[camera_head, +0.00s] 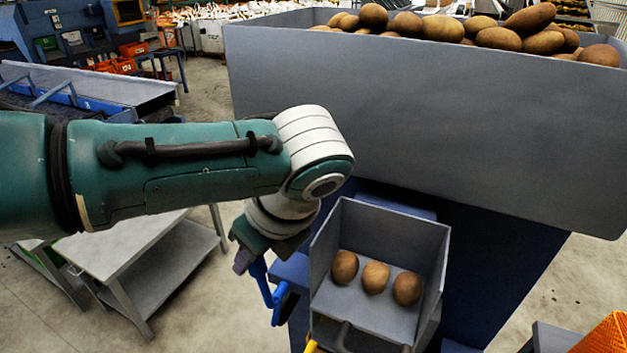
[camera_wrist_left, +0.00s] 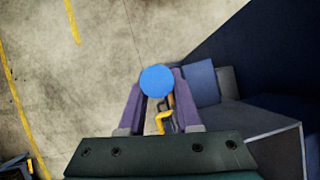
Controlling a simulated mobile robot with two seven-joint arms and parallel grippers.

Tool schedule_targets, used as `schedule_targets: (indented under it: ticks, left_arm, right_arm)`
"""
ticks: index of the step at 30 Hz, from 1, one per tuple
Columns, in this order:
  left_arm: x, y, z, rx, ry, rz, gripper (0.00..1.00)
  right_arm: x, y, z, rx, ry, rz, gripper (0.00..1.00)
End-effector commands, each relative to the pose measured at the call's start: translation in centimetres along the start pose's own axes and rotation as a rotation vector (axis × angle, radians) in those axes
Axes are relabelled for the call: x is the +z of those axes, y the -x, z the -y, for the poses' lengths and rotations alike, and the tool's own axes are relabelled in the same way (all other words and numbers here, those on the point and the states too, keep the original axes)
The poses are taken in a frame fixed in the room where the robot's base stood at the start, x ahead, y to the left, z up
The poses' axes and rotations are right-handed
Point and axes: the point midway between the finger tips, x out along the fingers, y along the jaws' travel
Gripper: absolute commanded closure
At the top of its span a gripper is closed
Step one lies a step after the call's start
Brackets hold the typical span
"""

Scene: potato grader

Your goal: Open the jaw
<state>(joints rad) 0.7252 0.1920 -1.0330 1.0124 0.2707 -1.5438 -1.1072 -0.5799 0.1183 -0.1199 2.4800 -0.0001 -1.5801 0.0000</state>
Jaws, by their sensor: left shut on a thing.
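My left gripper (camera_head: 246,261) hangs beside the grey box, its fingers pointing down. In the left wrist view my left gripper (camera_wrist_left: 157,92) is shut on a blue handle (camera_wrist_left: 157,80), whose round end shows between the two purple fingers. In the head view the bent blue handle (camera_head: 268,290) runs down from the fingertips, left of the grey box (camera_head: 322,252). Three potatoes (camera_head: 375,278) lie in a row in this box. No part that I can surely call the jaw shows. My right gripper is in neither view.
A large grey hopper (camera_head: 420,115) heaped with several potatoes (camera_head: 443,28) stands behind the box. An orange crate (camera_head: 608,335) is at the lower right. A metal trolley (camera_head: 120,245) stands at the left. Bare floor (camera_head: 215,310) lies between trolley and box.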

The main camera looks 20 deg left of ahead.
Motion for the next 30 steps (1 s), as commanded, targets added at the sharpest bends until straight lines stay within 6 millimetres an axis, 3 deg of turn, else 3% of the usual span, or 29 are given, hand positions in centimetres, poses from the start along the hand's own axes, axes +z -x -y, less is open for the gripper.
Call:
schedule_targets:
  ticks: [17, 18, 26, 30]
  left_arm:
    - [-0.51, 0.48, 0.15, 0.008, -0.006, 0.044, 1.0]
    - [-0.52, 0.49, 0.15, 0.008, -0.006, 0.044, 0.67]
    - [-0.47, 0.37, 0.12, 0.008, -0.005, 0.044, 0.38]
    - [-0.46, 0.32, 0.11, 0.008, -0.005, 0.044, 0.38]
  right_arm:
    - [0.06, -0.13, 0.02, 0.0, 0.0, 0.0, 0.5]
    - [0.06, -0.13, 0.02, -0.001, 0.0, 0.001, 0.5]
    - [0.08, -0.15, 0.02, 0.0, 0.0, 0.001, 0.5]
    - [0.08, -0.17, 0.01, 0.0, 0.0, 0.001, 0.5]
